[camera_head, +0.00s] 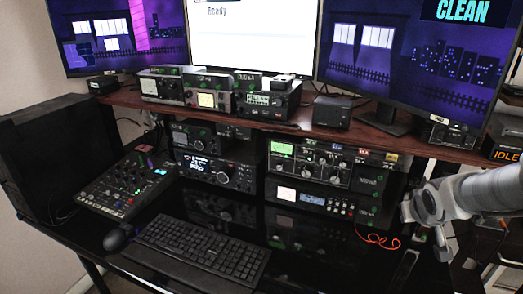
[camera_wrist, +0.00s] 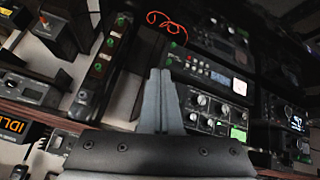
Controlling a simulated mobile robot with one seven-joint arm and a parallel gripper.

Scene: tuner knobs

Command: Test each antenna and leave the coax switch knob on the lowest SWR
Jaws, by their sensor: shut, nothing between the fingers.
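A black tuner-like unit (camera_head: 325,165) with several knobs and a green-lit meter (camera_head: 282,149) sits right of centre under the shelf. It appears turned over in the wrist view (camera_wrist: 205,110), behind and right of my fingers. I cannot tell which knob is the coax switch knob, and the meter reading is too small to read. My gripper (camera_wrist: 162,75) is shut and empty in the wrist view, with its fingertips apart from the radios. A long black strip with green round marks (camera_wrist: 97,70) lies left of the fingers. In the head view my arm reaches in from the right, and the fingertips are unclear.
A lower unit (camera_head: 310,200) with a lit display stands below the tuner-like unit. A red cable (camera_head: 378,238) curls beside it. A keyboard (camera_head: 200,252), mouse (camera_head: 117,237) and mixer (camera_head: 125,188) occupy the desk's left. Several radios and monitors stand on the wooden shelf (camera_head: 240,113).

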